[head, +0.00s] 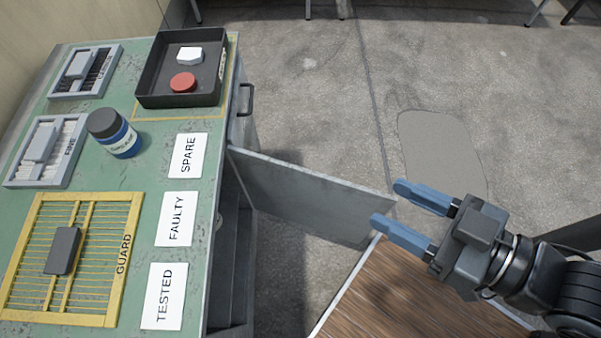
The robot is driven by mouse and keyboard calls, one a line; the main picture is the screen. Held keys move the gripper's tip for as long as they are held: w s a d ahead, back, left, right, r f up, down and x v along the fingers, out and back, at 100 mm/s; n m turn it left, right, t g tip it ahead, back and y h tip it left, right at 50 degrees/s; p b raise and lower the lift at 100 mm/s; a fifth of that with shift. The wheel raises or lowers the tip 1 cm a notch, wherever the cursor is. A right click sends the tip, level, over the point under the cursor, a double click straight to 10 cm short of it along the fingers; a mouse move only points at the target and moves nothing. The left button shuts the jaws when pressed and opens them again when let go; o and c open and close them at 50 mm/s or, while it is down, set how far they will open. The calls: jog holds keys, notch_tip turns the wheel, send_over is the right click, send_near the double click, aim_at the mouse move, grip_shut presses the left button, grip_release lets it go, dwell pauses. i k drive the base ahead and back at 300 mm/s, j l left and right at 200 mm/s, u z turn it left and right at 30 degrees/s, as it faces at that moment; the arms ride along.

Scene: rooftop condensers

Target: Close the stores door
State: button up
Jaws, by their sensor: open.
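The stores door (310,193) is a grey metal panel on the right side of the green bench. It stands open, swung out from the bench front toward the right, and the dark cabinet opening (232,250) shows below the bench top. My gripper (386,205) comes in from the right with two blue fingers spread apart and nothing between them. Its fingertips are close to the door's free outer end; I cannot tell whether they touch it. The door's lower outer corner is near the lower finger.
The bench top (143,180) holds a dark tray (150,98) with a white piece and a red piece, a blue jar (116,137), grey filter frames, a yellow guard (104,215) and labels. A handle (247,99) juts out beyond the door. A brown wooden surface (410,300) lies below my gripper. Concrete floor beyond is open.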

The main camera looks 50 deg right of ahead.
aim_at(331, 205)
jog(key=l+u, duration=0.45)
jog(key=k+l+u, duration=0.1)
jog(key=l+u, duration=0.2)
jog(key=u, duration=0.15)
jog(key=k+l+u, duration=0.15)
jog(key=l+u, duration=0.3)
jog(key=k+l+u, duration=0.2)
jog(key=k+l, duration=0.5)
jog(key=l, duration=0.3)
jog(key=k+l+u, duration=0.25)
jog(key=k+l, duration=0.5)
jog(key=k+l+z, duration=0.1)
jog(key=l, duration=0.2)
jog(key=i+j+z, duration=0.15)
jog(key=z, duration=0.2)
jog(key=i, duration=0.1)
